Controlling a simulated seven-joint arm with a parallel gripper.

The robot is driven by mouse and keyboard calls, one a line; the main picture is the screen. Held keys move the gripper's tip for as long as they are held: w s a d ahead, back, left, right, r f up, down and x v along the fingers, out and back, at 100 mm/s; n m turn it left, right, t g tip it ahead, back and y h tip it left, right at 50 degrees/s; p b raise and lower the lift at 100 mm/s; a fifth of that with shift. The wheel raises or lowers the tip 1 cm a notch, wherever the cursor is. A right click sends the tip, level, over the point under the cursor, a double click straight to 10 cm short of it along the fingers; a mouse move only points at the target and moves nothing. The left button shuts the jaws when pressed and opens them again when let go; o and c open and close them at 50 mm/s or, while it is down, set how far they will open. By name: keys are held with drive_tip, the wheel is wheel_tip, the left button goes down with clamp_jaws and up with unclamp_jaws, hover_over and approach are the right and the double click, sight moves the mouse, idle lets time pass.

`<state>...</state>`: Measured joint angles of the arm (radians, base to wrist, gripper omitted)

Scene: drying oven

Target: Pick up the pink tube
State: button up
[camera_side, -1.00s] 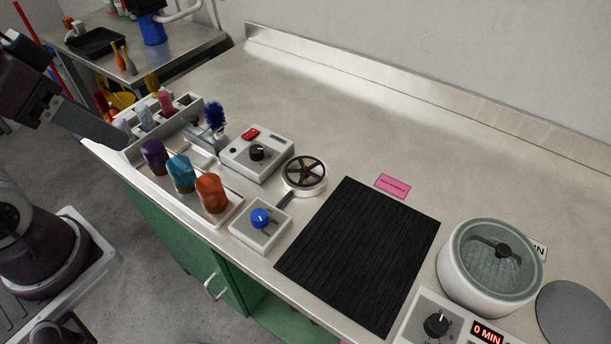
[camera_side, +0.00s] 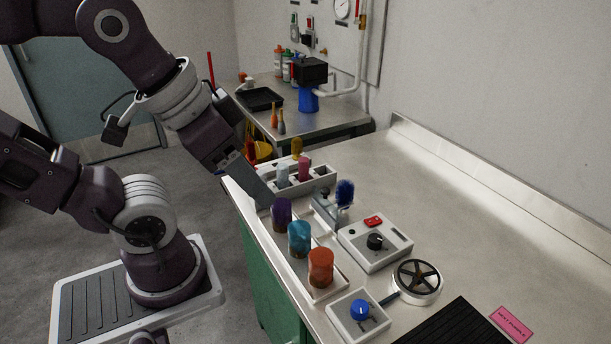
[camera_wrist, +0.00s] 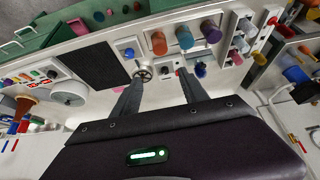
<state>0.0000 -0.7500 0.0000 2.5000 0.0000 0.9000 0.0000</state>
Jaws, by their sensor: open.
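The pink tube (camera_side: 304,169) stands upright in a pale rack (camera_side: 322,182) at the left end of the counter in the side view. A pale blue-white tube (camera_side: 282,174) and a yellow tube (camera_side: 297,147) stand in the same rack. My gripper (camera_side: 264,198) is left of the rack, apart from the pink tube. In the wrist view my gripper (camera_wrist: 160,88) has its fingers spread with nothing between them.
A tray with purple (camera_side: 281,214), teal (camera_side: 299,239) and orange (camera_side: 321,268) tubes stands in front of the rack. A blue brush (camera_side: 344,193), a control box (camera_side: 375,243) and a blue-knobbed box (camera_side: 360,314) are close by.

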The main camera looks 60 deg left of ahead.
drive_tip(key=shift+o, duration=0.2)
idle(0.3)
drive_tip(key=w+a+r+n+g, duration=0.1)
drive_tip(key=w+a+r+n, duration=0.2)
drive_tip(key=w, duration=0.4)
drive_tip(key=n+g, duration=0.5)
drive_tip(key=n, duration=1)
approach(304, 159)
wheel_tip(304, 159, down, 5)
drive_tip(key=shift+w+f, duration=0.1)
drive_tip(key=shift+w, duration=0.05)
drive_tip(key=f, duration=0.6)
drive_tip(key=shift+s+a+f, duration=0.1)
drive_tip(key=shift+s+f, duration=0.2)
drive_tip(key=shift+s, duration=0.05)
drive_tip(key=shift+f, duration=0.3)
clamp_jaws()
